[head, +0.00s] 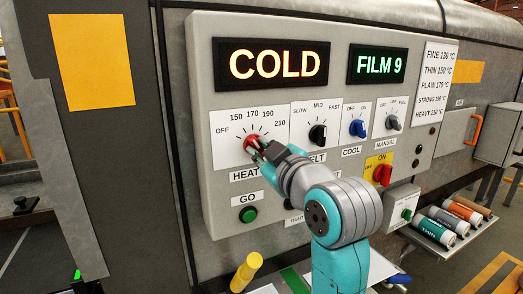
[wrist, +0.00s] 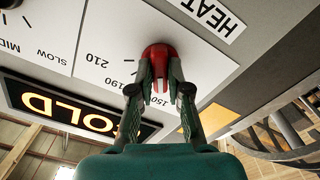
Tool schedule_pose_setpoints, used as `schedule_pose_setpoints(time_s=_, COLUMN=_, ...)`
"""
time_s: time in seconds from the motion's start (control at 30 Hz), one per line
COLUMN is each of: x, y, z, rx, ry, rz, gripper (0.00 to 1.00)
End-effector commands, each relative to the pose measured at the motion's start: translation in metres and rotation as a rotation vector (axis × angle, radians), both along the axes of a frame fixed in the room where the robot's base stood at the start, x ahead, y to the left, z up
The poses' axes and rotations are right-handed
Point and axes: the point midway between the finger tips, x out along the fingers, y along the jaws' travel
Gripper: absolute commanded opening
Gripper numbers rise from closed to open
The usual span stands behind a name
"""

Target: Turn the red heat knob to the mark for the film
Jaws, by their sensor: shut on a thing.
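The red heat knob (head: 250,142) sits on a white dial plate (head: 222,152) marked OFF, 150, 170, 190 and 210, above the word HEAT. My gripper (head: 257,147) reaches it from the lower right. In the wrist view, the two fingers (wrist: 160,85) are shut on the red knob (wrist: 158,51), one on each side. The fingers partly hide the knob, and I cannot tell which mark it points to. The upper display (head: 272,64) reads COLD; the other display (head: 378,65) reads FILM 9. A chart (head: 436,80) lists FINE 130, THIN 150, PLAIN 170, STRONG 190 and HEAVY 210 °C.
Black belt (head: 317,134), blue cool (head: 357,128) and grey manual (head: 392,122) knobs are to the right. A red ON/OFF switch (head: 382,174) and green GO button (head: 248,214) are lower. Several film rolls, including a dark green one (head: 434,238), lie at lower right.

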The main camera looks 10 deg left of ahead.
Motion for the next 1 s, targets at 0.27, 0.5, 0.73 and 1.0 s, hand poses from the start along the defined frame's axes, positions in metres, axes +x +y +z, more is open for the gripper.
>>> schedule_pose_setpoints(time_s=0.27, x=0.0000, y=0.0002, z=-0.0007, rx=0.209, ry=0.143, rz=0.000, gripper=0.00)
schedule_pose_setpoints(time_s=0.5, x=0.0000, y=0.0002, z=-0.0007, rx=0.351, ry=0.239, rz=0.000, gripper=0.00)
schedule_pose_setpoints(time_s=0.73, x=0.0001, y=0.0003, z=-0.0008, rx=0.435, ry=0.297, rz=0.000, gripper=0.00)
schedule_pose_setpoints(time_s=1.0, x=0.0001, y=0.0003, z=-0.0008, rx=0.473, ry=0.322, rz=0.000, gripper=0.00)
